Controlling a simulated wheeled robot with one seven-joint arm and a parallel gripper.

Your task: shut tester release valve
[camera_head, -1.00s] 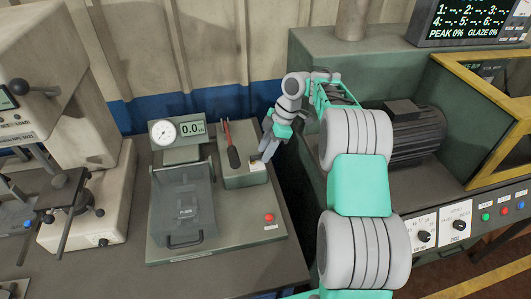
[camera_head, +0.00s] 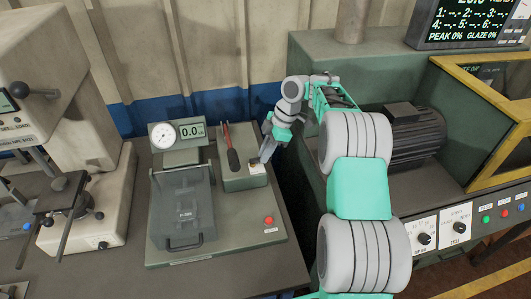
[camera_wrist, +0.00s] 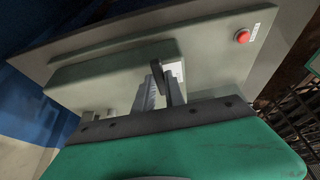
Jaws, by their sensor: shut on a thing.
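The tester (camera_head: 220,247) is a grey-green bench unit with a dial gauge, a 0.0 readout and a clear-covered chamber. Its raised block (camera_head: 232,183) carries a red-and-black lever (camera_head: 232,152). The release valve (camera_head: 254,168) is a small fitting by a pale label at the block's right end, partly hidden by my fingers. My gripper (camera_head: 264,157) reaches down to it from the upper right and is shut on it. In the wrist view, a dark handle (camera_wrist: 158,76) shows between my fingers (camera_wrist: 160,88); the valve body is hidden.
A red button (camera_head: 268,220) sits at the tester's front right, also seen in the wrist view (camera_wrist: 242,36). A pale press machine (camera_head: 75,130) stands at left. A green machine with a motor (camera_head: 415,133) stands at right, beyond a narrow gap.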

